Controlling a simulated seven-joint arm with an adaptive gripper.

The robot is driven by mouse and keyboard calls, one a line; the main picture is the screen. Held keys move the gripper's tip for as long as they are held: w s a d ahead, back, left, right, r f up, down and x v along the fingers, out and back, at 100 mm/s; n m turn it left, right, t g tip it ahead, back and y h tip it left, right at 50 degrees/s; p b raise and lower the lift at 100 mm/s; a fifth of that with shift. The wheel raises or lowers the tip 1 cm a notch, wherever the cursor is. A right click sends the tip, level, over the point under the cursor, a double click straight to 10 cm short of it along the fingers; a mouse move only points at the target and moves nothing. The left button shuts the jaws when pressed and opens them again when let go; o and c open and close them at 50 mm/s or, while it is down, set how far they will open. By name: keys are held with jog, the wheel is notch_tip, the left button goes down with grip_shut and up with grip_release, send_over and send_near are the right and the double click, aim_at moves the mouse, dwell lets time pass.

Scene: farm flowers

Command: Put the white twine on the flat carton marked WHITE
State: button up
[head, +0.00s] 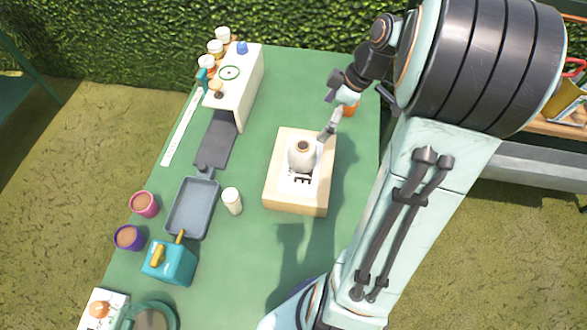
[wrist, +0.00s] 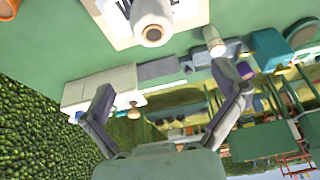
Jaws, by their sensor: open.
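The white twine (head: 302,156), a white spool with a brown core, stands upright on the flat carton (head: 280,195). In the wrist view the twine (wrist: 152,22) also sits over the carton (wrist: 189,10). Dark lettering on the carton's white label is partly hidden by the twine, so the whole word cannot be read. My gripper (head: 334,107) is open and empty, with its fingers apart from each other. It is beyond the twine, toward the carton's far right corner. In the wrist view nothing is between the fingers of my gripper (wrist: 165,77).
A small white cylinder (head: 232,203) stands left of the carton, near a grey tray (head: 190,224). An orange object (head: 350,108) is close by my gripper. A white box stand (head: 250,85) with jars is at the back left. Green table is clear in front of the carton.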

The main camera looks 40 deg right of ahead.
jog(key=s+a+r+m+g, duration=0.1)
jog(key=s+a+r+m, duration=0.15)
jog(key=a, duration=0.75)
jog(key=s+a+m+g+h, duration=0.2)
jog(key=s+a+m, duration=0.3)
jog(key=s+a, duration=0.5)
jog(key=shift+s+a, duration=0.15)
jog(key=shift+s, duration=0.8)
